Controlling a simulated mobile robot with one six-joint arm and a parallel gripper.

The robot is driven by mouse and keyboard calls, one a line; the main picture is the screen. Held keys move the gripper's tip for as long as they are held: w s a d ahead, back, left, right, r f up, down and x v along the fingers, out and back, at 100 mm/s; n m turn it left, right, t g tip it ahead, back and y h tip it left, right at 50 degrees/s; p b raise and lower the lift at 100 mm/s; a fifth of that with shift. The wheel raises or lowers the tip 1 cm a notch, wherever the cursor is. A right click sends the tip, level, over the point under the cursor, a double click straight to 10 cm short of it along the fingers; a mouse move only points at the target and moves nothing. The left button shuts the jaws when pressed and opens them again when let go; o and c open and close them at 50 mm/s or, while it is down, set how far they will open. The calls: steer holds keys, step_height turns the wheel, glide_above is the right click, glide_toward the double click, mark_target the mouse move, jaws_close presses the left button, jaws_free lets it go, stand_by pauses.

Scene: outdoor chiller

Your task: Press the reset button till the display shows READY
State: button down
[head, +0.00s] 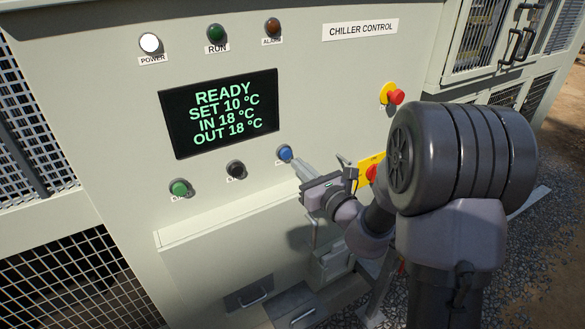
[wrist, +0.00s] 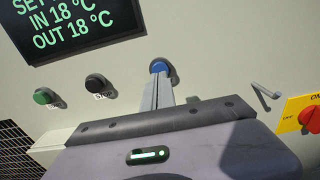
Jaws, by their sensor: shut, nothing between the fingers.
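The display (head: 222,113) reads READY, SET 10 °C, IN 18 °C, OUT 18 °C in green letters. The wrist view shows only its lower lines (wrist: 75,22). The blue button (head: 285,152) sits below the display's right corner; its label is mostly hidden, so I cannot read it. My gripper (head: 297,163) is shut and empty, with its fingertips right at the blue button. In the wrist view the fingers (wrist: 160,84) point straight at the blue button (wrist: 159,66). I cannot tell whether they touch it.
A green button (head: 179,188) and a black button (head: 235,169) are to the left. A red emergency knob (head: 396,96) is at the upper right. A red-and-yellow switch (wrist: 309,119) is right of my gripper. A ledge (head: 225,212) juts out below the buttons.

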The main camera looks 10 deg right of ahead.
steer(key=v, duration=0.9)
steer(key=shift+s+d+b, duration=0.15)
steer(key=shift+b, duration=0.15)
